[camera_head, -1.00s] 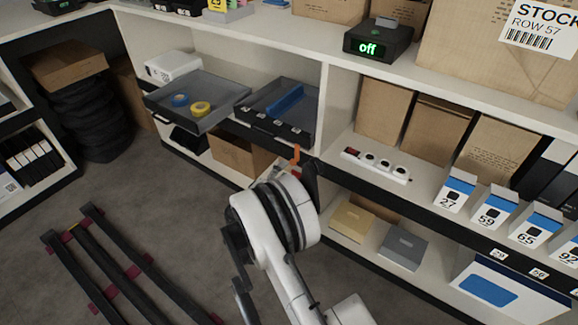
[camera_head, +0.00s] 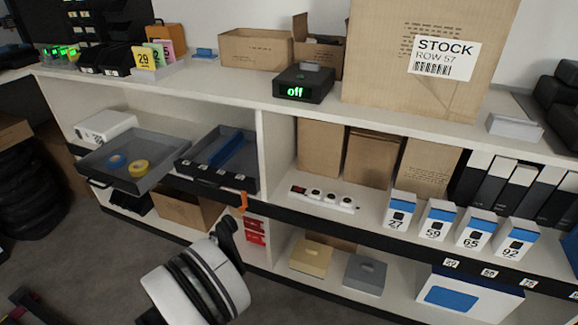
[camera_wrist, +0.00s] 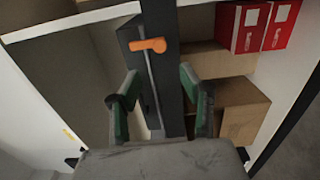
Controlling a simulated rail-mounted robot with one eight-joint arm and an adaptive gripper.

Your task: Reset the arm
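My arm shows in the head view as a white and black link at the bottom, in front of the shelf unit; the gripper fingers cannot be made out there. In the wrist view my gripper (camera_wrist: 160,98) is open, with its two green-padded fingers apart and nothing between them. Beyond the fingers is a dark upright panel with an orange hook-like piece (camera_wrist: 148,45) on it. An orange piece (camera_head: 242,201) also shows above my arm in the head view, at the shelf's front edge.
Two grey drawers stick out, the left (camera_head: 150,178) holding blue and yellow tape rolls, the right (camera_head: 222,180) a blue object. Numbered boxes (camera_head: 438,219) and a power strip (camera_head: 322,198) stand on the middle shelf. Cartons (camera_wrist: 244,108) sit near the fingers.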

